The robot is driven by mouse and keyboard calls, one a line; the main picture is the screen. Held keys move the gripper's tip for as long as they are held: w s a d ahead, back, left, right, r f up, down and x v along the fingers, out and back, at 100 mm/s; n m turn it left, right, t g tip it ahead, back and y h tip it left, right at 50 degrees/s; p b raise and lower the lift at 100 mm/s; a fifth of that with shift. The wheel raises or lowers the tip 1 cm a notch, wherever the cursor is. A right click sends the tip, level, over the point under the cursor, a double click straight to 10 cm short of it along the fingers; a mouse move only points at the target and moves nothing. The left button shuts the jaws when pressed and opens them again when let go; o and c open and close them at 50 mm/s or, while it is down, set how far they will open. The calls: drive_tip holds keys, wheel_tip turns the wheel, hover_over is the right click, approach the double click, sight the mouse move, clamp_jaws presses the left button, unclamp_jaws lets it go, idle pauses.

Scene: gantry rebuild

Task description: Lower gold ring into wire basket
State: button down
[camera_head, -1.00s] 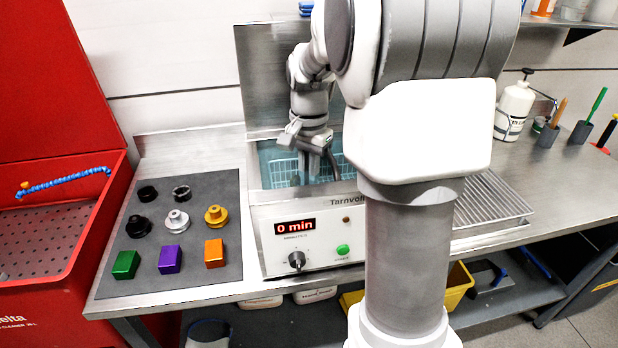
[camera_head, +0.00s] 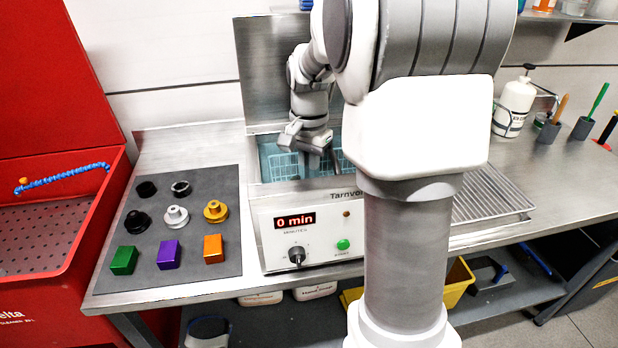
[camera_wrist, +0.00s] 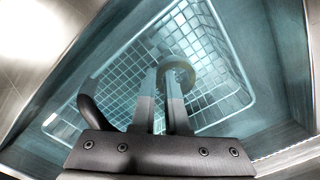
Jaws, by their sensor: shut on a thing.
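The ring (camera_wrist: 188,68) shows in the wrist view as a dull olive-gold band at my fingertips, tinted by the blue-green liquid. My gripper (camera_wrist: 164,72) is shut on it, fingers pointing down into the tank. The wire basket (camera_wrist: 205,45) is a white mesh basket under and around the fingertips; whether the ring touches its floor I cannot tell. In the head view my gripper (camera_head: 312,160) reaches into the open tank, the basket (camera_head: 284,164) shows beside it, and the ring is hidden.
The tank's front panel (camera_head: 270,245) reads 0 min. Left of it a dark mat (camera_head: 200,270) holds several black, silver and gold parts and coloured blocks. A drain rack (camera_head: 490,200) lies to the right. The tank walls (camera_wrist: 285,60) closely surround the basket.

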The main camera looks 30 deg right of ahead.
drive_tip(key=shift+f+b, duration=0.4)
drive_tip(key=shift+f, duration=0.2)
idle(0.3)
drive_tip(key=c, duration=0.8)
unclamp_jaws()
drive_tip(key=shift+c, duration=0.2)
wheel_tip(320, 180, up, 18)
drive_tip(key=p, duration=0.3)
drive_tip(key=s+a+f+n+t, duration=0.2)
drive_tip(key=s+a+n, duration=0.4)
drive_tip(key=s, duration=0.3)
drive_tip(key=s+a+f+n+t+p, duration=0.1)
drive_tip(key=s+a+f+n+t, duration=0.2)
drive_tip(key=s+a+n, duration=0.3)
drive_tip(key=s, duration=0.3)
drive_tip(key=shift+s+a+t, duration=0.25)
drive_tip(key=shift+s+t, duration=0.05)
drive_tip(key=shift+s, duration=0.05)
